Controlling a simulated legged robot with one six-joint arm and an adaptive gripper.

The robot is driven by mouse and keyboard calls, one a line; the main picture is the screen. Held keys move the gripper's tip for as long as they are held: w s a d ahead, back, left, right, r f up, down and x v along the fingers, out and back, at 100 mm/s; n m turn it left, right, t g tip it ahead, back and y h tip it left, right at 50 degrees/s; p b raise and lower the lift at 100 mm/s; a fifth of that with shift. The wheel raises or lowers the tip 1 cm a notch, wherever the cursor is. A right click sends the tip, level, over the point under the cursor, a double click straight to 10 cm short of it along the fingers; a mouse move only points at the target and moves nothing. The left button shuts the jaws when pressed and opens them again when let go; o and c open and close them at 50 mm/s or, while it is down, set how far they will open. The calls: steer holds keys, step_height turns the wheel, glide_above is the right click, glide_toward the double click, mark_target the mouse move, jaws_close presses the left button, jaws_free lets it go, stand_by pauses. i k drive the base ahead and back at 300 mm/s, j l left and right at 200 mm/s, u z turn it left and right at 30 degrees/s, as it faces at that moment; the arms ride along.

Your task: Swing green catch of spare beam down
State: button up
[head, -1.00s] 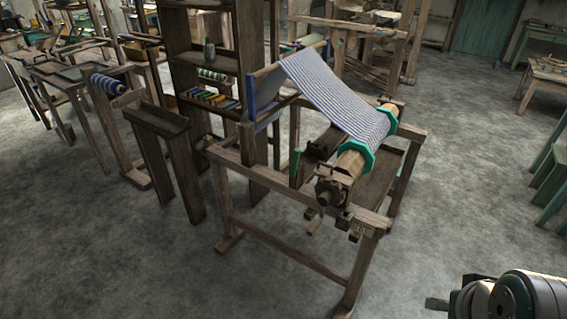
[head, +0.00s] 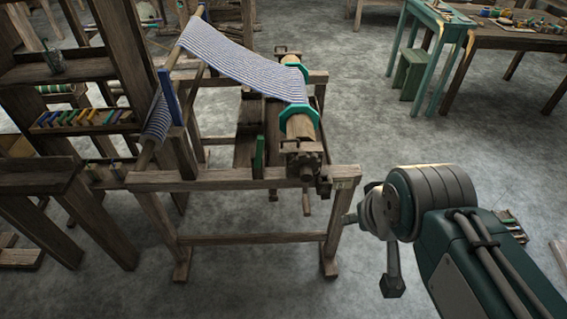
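A slim green upright piece (head: 259,152) stands on the near side rail of the wooden loom in the head view. It looks like a catch, but I cannot tell whether it belongs to the spare beam. Just right of it is a wooden beam (head: 299,127) with teal flanges and striped cloth (head: 245,66) running up from it. The beam's near end has a dark toothed wheel (head: 303,160). My arm is at the lower right, clear of the loom's right post.
A dark shelf (head: 85,72) and bench (head: 38,178) crowd the loom's left side. A green table (head: 440,22), a green stool (head: 411,72) and a brown table (head: 510,40) stand at the back right. Grey floor (head: 250,285) is open in front of the loom.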

mark_target(260, 139)
steer(key=i+j, duration=0.2)
steer(key=j, duration=0.15)
steer(key=i+j, duration=0.15)
steer(key=j, duration=0.2)
steer(key=i+j, duration=0.2)
steer(key=i, duration=0.35)
steer(key=j+z, duration=0.05)
